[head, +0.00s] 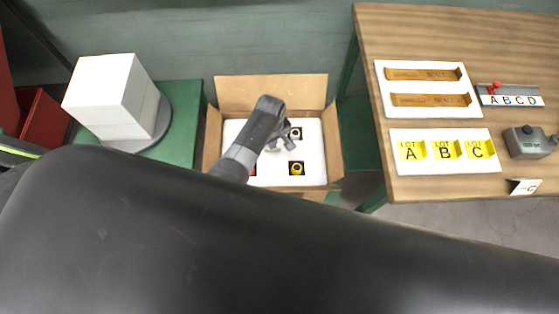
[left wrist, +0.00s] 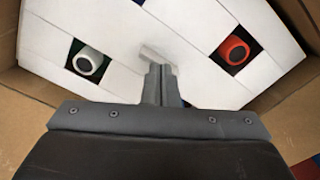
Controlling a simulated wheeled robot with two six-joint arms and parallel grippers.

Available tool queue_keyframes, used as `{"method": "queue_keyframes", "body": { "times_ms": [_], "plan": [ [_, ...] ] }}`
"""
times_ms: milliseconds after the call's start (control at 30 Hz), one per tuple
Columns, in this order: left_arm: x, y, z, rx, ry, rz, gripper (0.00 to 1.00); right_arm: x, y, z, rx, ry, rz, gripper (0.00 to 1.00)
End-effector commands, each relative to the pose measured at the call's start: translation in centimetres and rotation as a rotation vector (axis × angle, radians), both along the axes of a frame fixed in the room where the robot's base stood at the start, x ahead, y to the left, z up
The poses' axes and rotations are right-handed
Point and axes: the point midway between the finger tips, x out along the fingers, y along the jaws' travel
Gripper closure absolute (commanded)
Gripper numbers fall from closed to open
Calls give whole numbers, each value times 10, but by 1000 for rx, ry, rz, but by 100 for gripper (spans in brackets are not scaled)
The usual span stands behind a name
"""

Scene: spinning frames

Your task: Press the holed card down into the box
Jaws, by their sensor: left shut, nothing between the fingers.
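The cardboard box (head: 212,140) stands open in the middle of the head view, its back flap raised. The white holed card (head: 232,132) lies inside its walls; it also fills much of the left wrist view (left wrist: 185,75). A black-and-yellow piece (head: 296,169) and a pale one (head: 296,133) show in square holes. The left wrist view shows a grey-white ring piece (left wrist: 86,62) and a red one (left wrist: 235,50) in holes. My left gripper (head: 291,134) is shut and empty over the card, fingertips at its surface; I cannot tell whether they touch. My right gripper is out of view.
A white block (head: 105,95) stands on a round grey base left of the box. A wooden table (head: 420,35) at right holds a tray with wooden bars (head: 425,82), a yellow LOT-label tray (head: 445,170) and a grey device (head: 528,142). My dark arm hides the foreground.

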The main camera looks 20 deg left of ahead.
Motion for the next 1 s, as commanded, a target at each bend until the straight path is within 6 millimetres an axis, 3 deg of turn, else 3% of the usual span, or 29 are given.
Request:
{"method": "queue_keyframes", "body": {
  "times_ms": [767,1000],
  "plan": [
    [0,0,-25,0,0,0,100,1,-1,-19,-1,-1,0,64],
    [0,0,-23,0,0,0,100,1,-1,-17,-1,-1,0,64]
  ]
}}
